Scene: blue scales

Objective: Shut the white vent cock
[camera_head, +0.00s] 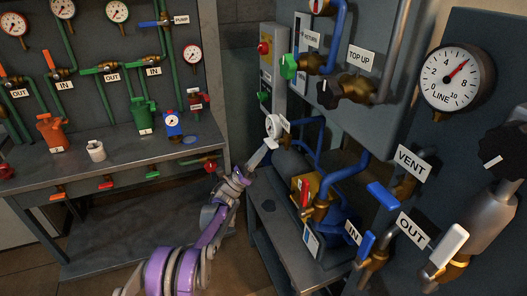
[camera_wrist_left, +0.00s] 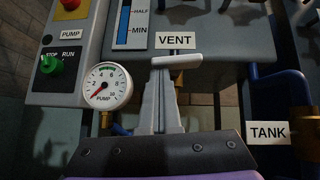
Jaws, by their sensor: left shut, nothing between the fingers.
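The white vent cock's lever (camera_wrist_left: 184,61) lies nearly level across the picture under a VENT label (camera_wrist_left: 175,40) in the left wrist view. In the head view the lever (camera_head: 271,143) is small, just below the pump gauge. My left gripper (camera_head: 263,152) reaches up to it from below. In the left wrist view my left gripper's fingers (camera_wrist_left: 163,78) are shut and empty, with their tips just under the lever's left half. I cannot tell if they touch it. The cock's body is mostly hidden behind the fingers. My right gripper is not in view.
The pump gauge (camera_wrist_left: 107,86) stands close left of the fingers, beside a box with a green STOP/RUN knob (camera_wrist_left: 51,64). A TANK label (camera_wrist_left: 269,133) and blue pipes are on the right. Another white lever (camera_head: 449,245) sits by the OUT label. A workbench (camera_head: 120,160) stands at left.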

